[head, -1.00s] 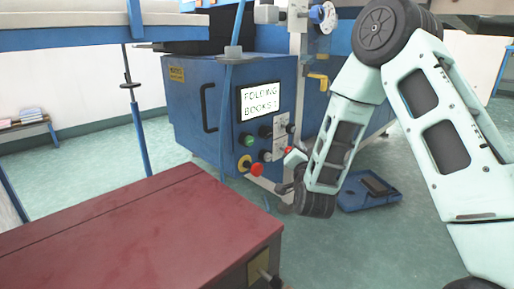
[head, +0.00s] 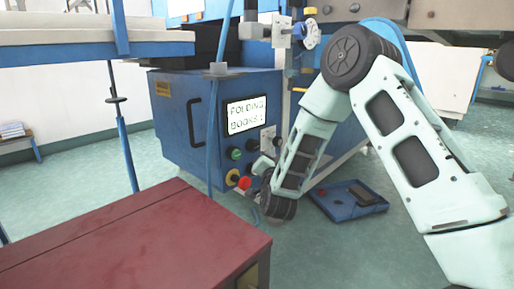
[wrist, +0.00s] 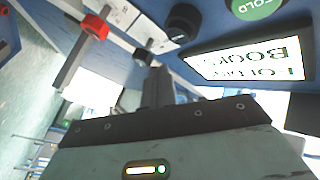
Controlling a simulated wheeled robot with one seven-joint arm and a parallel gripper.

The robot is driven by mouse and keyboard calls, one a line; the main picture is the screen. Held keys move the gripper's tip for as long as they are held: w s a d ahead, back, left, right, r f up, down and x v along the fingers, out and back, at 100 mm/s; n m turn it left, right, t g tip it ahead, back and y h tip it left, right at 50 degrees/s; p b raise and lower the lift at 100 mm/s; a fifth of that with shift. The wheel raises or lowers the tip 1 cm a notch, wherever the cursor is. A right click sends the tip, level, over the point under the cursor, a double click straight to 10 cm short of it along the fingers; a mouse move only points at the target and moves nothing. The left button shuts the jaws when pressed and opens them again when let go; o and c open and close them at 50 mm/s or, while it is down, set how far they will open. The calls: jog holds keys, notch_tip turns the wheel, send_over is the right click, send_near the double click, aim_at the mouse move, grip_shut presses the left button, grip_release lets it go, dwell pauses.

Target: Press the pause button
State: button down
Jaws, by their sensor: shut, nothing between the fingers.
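The blue machine's control panel shows in the head view, with a green button (head: 234,154), a yellow button (head: 232,176) and a red knob (head: 244,183) below the screen (head: 246,115). I cannot read a pause label on any of them. My gripper (wrist: 158,85) is shut and empty, its fingertips close to the panel beside the screen in the wrist view. The upside-down wrist view also shows a green button marked FOLD (wrist: 258,8), a black knob (wrist: 185,19) and a red knob (wrist: 95,26). In the head view my arm hides part of the panel.
A dark red box (head: 130,235) stands in front at the left. A blue tray (head: 347,201) lies on the floor to the right of my wrist. A blue post (head: 212,130) runs up in front of the machine. Open green floor lies at the right.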

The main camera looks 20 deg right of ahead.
aim_at(259, 146)
jog(key=shift+w+a, duration=0.25)
jog(key=shift+w, duration=0.35)
jog(key=shift+w+a, duration=0.25)
jog(key=shift+w, duration=0.4)
dwell(1.2)
jog(key=shift+w+a, duration=0.15)
jog(key=shift+w, duration=0.15)
jog(key=shift+w+a, duration=0.2)
jog(key=shift+w, duration=0.3)
dwell(0.8)
jog(key=shift+s+d, duration=0.35)
jog(key=shift+s, duration=0.55)
jog(key=shift+s, duration=0.1)
jog(key=s, duration=0.1)
jog(key=s+d, duration=0.1)
jog(key=s, duration=0.1)
jog(key=s+d, duration=0.1)
jog(key=shift+s, duration=0.25)
